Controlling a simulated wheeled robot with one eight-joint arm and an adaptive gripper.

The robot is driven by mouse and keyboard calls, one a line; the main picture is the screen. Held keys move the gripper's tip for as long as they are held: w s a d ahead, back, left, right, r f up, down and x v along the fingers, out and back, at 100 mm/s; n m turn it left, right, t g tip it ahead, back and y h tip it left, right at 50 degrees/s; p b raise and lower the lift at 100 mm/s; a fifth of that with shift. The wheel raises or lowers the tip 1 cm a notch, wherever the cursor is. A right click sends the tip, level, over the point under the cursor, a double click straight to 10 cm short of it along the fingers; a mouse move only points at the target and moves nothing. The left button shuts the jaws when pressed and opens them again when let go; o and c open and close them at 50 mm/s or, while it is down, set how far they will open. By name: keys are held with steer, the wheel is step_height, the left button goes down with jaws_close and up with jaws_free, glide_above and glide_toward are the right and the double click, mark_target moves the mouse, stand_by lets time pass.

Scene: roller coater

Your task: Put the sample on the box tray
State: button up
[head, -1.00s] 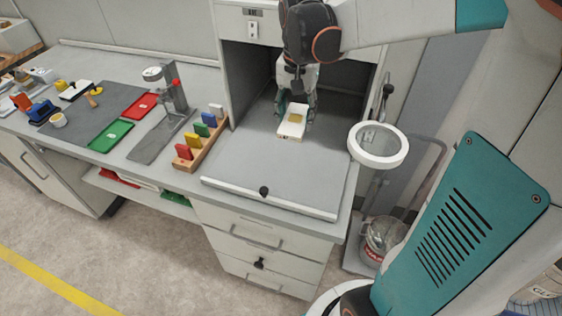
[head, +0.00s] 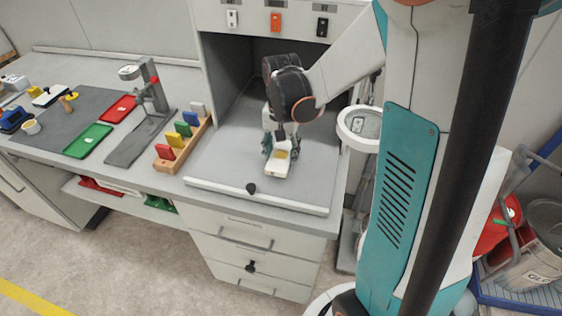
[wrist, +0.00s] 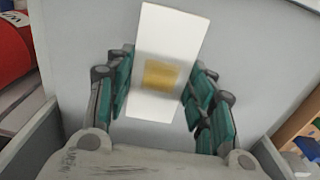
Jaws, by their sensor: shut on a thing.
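The sample is a white flat plate (head: 277,170) with a yellow patch. My gripper (head: 281,150) is shut on it, with the green finger pads at its two long sides. In the wrist view the plate (wrist: 165,98) lies slightly tilted between the fingers (wrist: 158,90). The grey tray (head: 225,168) with a pale front rim and black knob extends from the open box (head: 232,85). The gripper and sample are over this tray, near its front; the gap below the sample cannot be told.
A wooden rack (head: 188,143) with coloured blocks stands left of the tray. A stand (head: 150,88), a red tray (head: 119,109) and a green tray (head: 88,141) are farther left. A ring-shaped magnifier (head: 360,126) is close on the right. The grey tray around the sample looks clear.

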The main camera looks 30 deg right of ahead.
mark_target(281, 155)
steer(key=shift+f+b, duration=0.55)
steer(key=shift+f, duration=1.35)
steer(key=o, duration=1)
steer(key=shift+f, duration=0.1)
steer(key=shift+o, duration=0.2)
step_height(281, 155, up, 12)
steer(key=p, duration=0.4)
